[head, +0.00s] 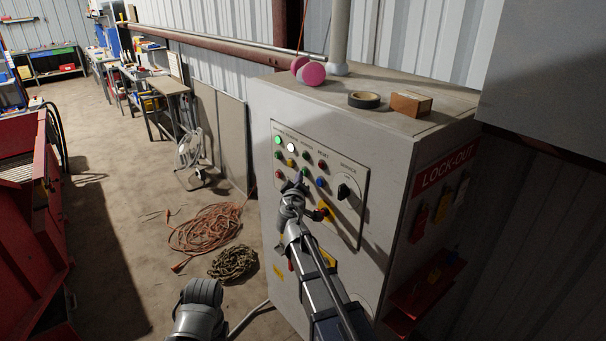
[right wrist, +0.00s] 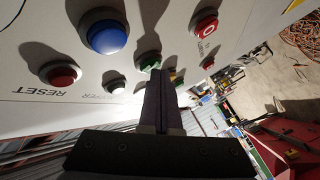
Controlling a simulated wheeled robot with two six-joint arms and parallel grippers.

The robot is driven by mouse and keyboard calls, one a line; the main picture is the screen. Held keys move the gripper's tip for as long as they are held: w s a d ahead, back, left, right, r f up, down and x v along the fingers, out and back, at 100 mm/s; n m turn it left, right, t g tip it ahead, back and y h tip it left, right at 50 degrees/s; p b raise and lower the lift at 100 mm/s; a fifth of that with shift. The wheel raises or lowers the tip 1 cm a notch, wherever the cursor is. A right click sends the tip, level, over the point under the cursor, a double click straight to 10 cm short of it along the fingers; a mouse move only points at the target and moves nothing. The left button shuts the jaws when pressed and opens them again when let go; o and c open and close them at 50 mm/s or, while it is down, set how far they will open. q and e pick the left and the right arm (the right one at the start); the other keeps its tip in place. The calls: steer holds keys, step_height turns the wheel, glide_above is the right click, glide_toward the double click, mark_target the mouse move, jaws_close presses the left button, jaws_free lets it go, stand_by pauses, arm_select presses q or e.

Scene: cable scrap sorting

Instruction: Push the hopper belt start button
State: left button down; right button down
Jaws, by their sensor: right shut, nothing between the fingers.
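A control panel (head: 333,205) with rows of coloured buttons and lamps is on the front of a grey cabinet. My right gripper (head: 298,184) is shut and empty, its tips at the panel's lower-left buttons. In the right wrist view its dark fingers (right wrist: 160,80) point at a green button (right wrist: 150,61); I cannot tell whether they touch. That button seems to be the green one (head: 304,173) in the head view. A blue button (right wrist: 105,33) and a red button (right wrist: 205,27) lie on either side. The button labels are mostly too small to read. My left gripper is out of view.
A yellow-based knob (head: 324,211) and a black rotary switch (head: 343,191) stick out of the panel. Black tape (head: 364,100) and a brown block (head: 411,103) lie on the cabinet top. Orange cable (head: 210,229) and a rope coil (head: 234,263) lie on the floor.

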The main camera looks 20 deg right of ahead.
steer(key=shift+d, duration=0.2)
steer(key=shift+a, duration=0.2)
steer(key=shift+s+a, duration=0.3)
steer(key=shift+a, duration=0.35)
steer(key=a, duration=0.1)
steer(key=s+a, duration=0.1)
steer(key=a, duration=0.2)
steer(key=shift+s+a, duration=0.35)
stand_by(0.9)
